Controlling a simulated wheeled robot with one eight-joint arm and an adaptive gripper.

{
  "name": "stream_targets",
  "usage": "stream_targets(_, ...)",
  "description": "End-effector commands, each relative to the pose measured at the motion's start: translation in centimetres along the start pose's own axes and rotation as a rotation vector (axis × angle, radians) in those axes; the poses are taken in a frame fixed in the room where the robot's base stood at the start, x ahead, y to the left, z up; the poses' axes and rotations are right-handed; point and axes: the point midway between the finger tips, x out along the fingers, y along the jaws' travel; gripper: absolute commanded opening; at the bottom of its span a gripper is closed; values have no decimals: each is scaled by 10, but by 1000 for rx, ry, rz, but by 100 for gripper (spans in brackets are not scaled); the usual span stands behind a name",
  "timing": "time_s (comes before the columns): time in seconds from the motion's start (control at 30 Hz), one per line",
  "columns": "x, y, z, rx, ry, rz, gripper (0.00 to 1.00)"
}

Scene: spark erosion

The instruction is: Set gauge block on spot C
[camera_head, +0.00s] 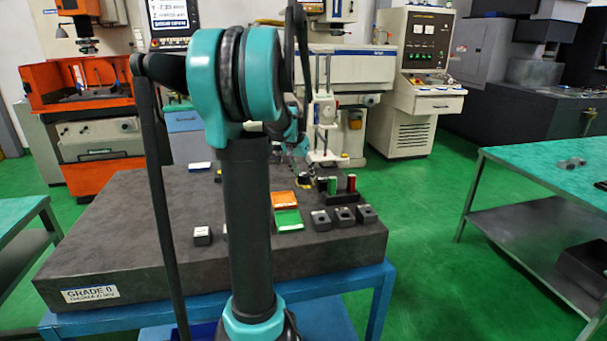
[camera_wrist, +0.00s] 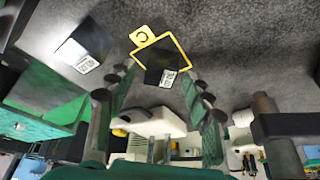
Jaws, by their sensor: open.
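In the wrist view, spot C (camera_wrist: 143,37) is a yellow square outline with a yellow "C" tag on the grey stone plate. A dark gauge block (camera_wrist: 155,72) with a white label stands at the square and covers its lower part in this view. My gripper (camera_wrist: 158,86) is open. Its two fingers are on either side of this block, with a visible gap to each. A second dark block (camera_wrist: 92,42) with a white label stands to the left of the square. In the head view my arm hides most of the gripper and the spot.
In the head view the stone plate (camera_head: 120,232) carries an orange pad (camera_head: 284,199), a green pad (camera_head: 288,220), three dark holed blocks (camera_head: 343,216), a black rack (camera_head: 343,197) with coloured pins and a small white-faced block (camera_head: 202,236). The plate's left part is mostly clear.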

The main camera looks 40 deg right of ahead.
Motion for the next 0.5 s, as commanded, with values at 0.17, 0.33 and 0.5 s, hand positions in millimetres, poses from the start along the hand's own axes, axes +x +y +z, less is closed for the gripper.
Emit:
stream_targets(0.17, -26, 0, 1, -1, 0, 0, 51)
stream_targets(0.33, -62, 0, 1, -2, 0, -1, 51)
stream_targets(0.5, -93, 0, 1, -1, 0, 0, 51)
